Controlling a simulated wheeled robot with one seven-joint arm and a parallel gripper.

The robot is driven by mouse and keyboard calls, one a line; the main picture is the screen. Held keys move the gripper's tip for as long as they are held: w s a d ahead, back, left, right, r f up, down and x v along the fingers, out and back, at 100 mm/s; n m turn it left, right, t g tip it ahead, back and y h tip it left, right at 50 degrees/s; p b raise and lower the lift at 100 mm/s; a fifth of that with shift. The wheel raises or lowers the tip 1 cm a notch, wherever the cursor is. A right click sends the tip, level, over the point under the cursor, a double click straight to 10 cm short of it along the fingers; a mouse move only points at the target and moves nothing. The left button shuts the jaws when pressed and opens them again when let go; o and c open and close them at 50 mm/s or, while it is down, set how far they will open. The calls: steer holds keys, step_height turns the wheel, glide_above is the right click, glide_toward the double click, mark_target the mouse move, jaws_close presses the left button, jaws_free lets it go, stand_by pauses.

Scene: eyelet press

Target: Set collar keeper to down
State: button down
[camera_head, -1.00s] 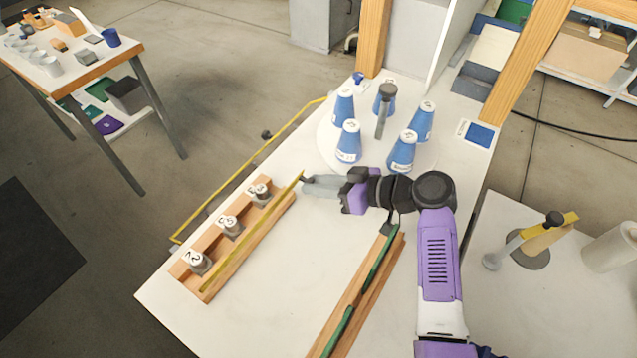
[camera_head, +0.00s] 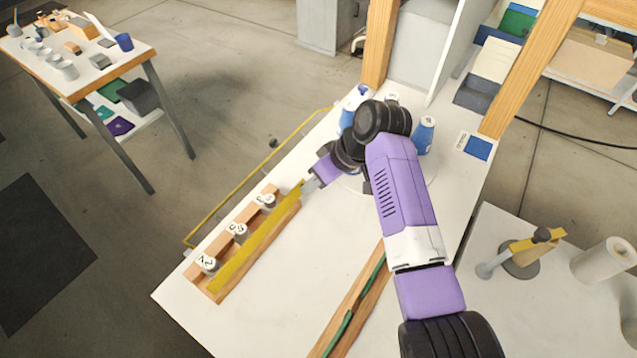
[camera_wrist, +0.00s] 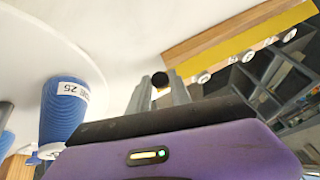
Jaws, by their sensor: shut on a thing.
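The collar keeper looks like a long yellow bar (camera_head: 255,240) along the near side of a wooden rack (camera_head: 222,297). Its broad yellow face shows in the head view, and it also shows in the wrist view (camera_wrist: 235,46). Several numbered collars (camera_head: 240,232) stand in a row behind it. My gripper (camera_head: 309,185) is at the bar's far end, mostly blocked by my arm. In the wrist view my gripper (camera_wrist: 160,92) has its fingers around a small black knob (camera_wrist: 160,79) at the bar's end. The exact contact is partly hidden.
Blue cones (camera_head: 424,136) stand on a round white plate behind my arm; one shows close by in the wrist view (camera_wrist: 68,110). A wooden rail with a green strip (camera_head: 350,318) lies on the white table (camera_head: 290,290). A yellow rail (camera_head: 225,195) runs beyond the left edge.

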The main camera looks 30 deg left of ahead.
steer(key=h+b, duration=0.1)
steer(key=a+h+b, duration=0.1)
steer(key=b, duration=0.1)
steer(key=shift+w+a+r+h, duration=0.15)
steer(key=shift+a+h, duration=0.05)
steer(key=shift+h, duration=0.2)
steer(key=b, duration=0.1)
steer(key=h+b, duration=0.1)
steer(key=b, duration=0.1)
steer(key=shift+a+h, duration=0.3)
steer(key=shift+a+r+g+h+b, duration=0.35)
steer(key=shift+h+b, duration=0.35)
steer(key=shift+b, duration=1.95)
steer(key=c, duration=1.2)
jaws_free()
steer(key=shift+f, duration=0.15)
steer(key=r+p, duration=0.5)
steer(key=w+r+p, duration=0.1)
steer(key=r+p, duration=0.1)
steer(key=shift+w+a+r+p, duration=0.1)
steer(key=shift+r+p, duration=0.25)
steer(key=shift+p, duration=0.05)
